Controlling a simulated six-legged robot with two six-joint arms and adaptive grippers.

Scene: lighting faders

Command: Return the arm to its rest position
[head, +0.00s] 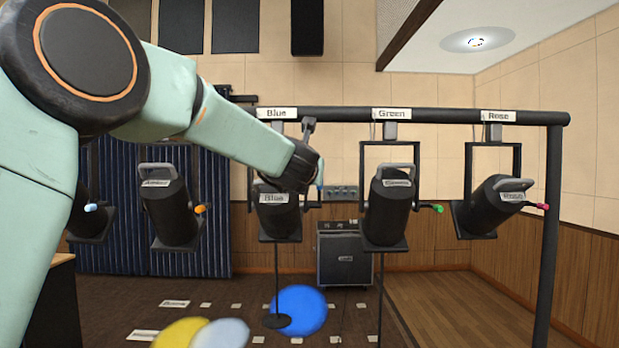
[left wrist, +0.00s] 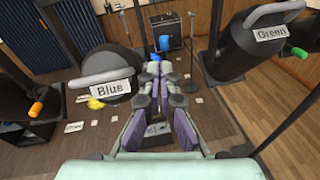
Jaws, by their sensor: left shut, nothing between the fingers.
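My left arm (head: 230,130) comes in from the left in the head view and reaches to the black lamp labelled Blue (head: 279,222). Its dark wrist end overlaps the upper part of that lamp, and the fingers are not clear there. In the left wrist view my left gripper (left wrist: 160,68) is shut and empty, with its fingertips together. The Blue lamp (left wrist: 98,72) is just left of the fingers there. A small blue knob (left wrist: 163,43) shows beyond the fingertips; I cannot tell if they touch it. My right gripper is not in view.
Lamps labelled Green (head: 386,215) and Rose (head: 490,210) hang to the right, with coloured side knobs. More lamps, one with an orange knob (head: 200,209), hang left. A black bar (head: 440,115) runs above. An amplifier (head: 344,258) stands on the floor behind.

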